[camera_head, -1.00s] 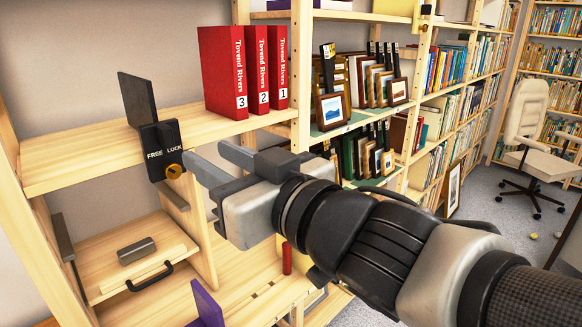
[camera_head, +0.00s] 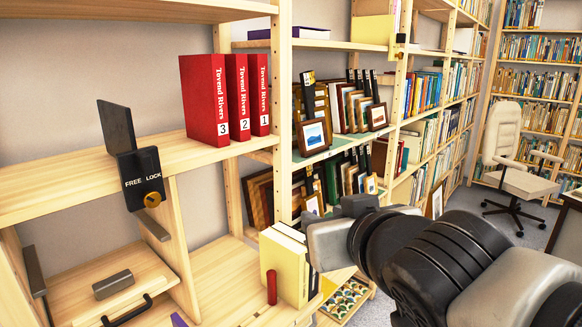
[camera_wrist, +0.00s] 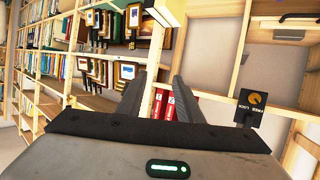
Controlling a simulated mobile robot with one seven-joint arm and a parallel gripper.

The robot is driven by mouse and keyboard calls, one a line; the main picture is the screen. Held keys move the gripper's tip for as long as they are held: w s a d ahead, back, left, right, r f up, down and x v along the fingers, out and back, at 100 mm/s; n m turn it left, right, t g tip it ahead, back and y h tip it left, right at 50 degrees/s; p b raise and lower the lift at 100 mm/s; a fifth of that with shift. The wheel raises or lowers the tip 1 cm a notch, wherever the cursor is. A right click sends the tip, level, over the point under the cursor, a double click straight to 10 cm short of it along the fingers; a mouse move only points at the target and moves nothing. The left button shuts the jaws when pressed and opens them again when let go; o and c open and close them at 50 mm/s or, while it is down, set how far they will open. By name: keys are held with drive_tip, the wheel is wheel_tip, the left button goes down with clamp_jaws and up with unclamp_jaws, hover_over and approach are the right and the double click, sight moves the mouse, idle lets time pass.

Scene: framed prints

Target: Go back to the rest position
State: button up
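My gripper (camera_wrist: 157,80) shows in the wrist view with its two dark fingers apart and nothing between them. In the head view its grey body (camera_head: 328,243) is at the lower middle, in front of the shelves, and its fingers are hidden or hard to make out. My arm reaches in from the lower right. The gripper body overlaps the right side of some cream-coloured books (camera_head: 285,265) in the picture; I cannot tell whether they touch.
Red binders (camera_head: 230,98) stand on the upper shelf, left of a wooden post. A black lock plate (camera_head: 142,178) is at the left shelf edge. Framed prints (camera_head: 312,134) fill the middle shelves. A cream office chair (camera_head: 515,165) stands on open floor at the right.

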drive_tip(key=s+d+f+m+g+h, duration=0.4)
drive_tip(key=s+d+f+g, duration=0.3)
drive_tip(key=s+d+f, duration=0.35)
wheel_tip(320, 180, up, 17)
drive_tip(key=p, duration=1.7)
drive_tip(key=shift+s+a+g+p, duration=0.2)
drive_tip(key=shift+s+g+p, duration=0.1)
drive_tip(key=shift+s+p, duration=0.1)
